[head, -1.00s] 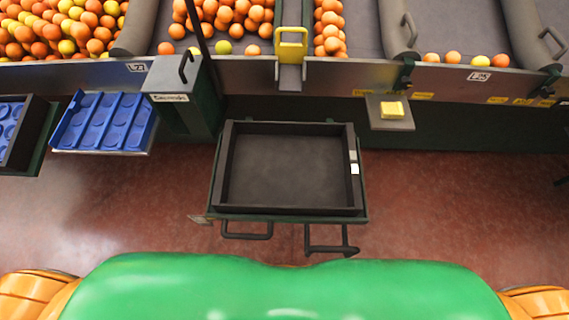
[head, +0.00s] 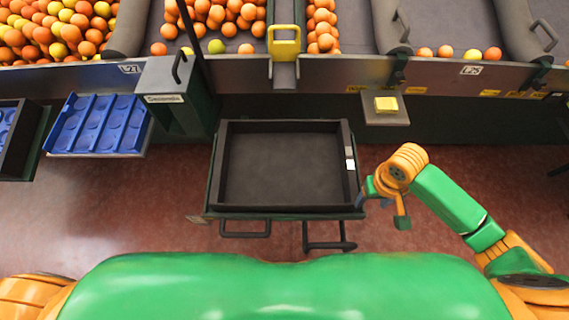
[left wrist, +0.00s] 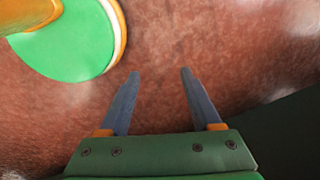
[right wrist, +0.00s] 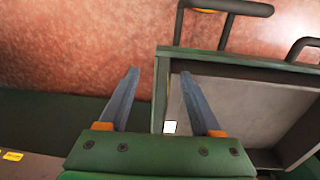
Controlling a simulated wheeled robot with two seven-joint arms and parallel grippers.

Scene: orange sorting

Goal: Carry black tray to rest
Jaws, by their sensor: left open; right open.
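The black tray (head: 283,126) is empty and lies flat on a dark green stand (head: 207,206) in the middle of the head view. My right gripper (head: 367,195) is at the tray's right side, partly hidden by my wrist. In the right wrist view my right gripper (right wrist: 159,70) is open, its fingers on either side of the edge of the tray (right wrist: 250,105). Whether they touch it I cannot tell. My left gripper (left wrist: 158,71) is open and empty over the floor in the left wrist view. It is outside the head view.
Dark handles (head: 245,230) stick out from the stand's near side. A blue tray (head: 98,124) sits at the left. A conveyor with oranges (head: 230,15) runs along the back, with a yellow button box (head: 386,104) on its front. Red floor (head: 500,190) is clear at right.

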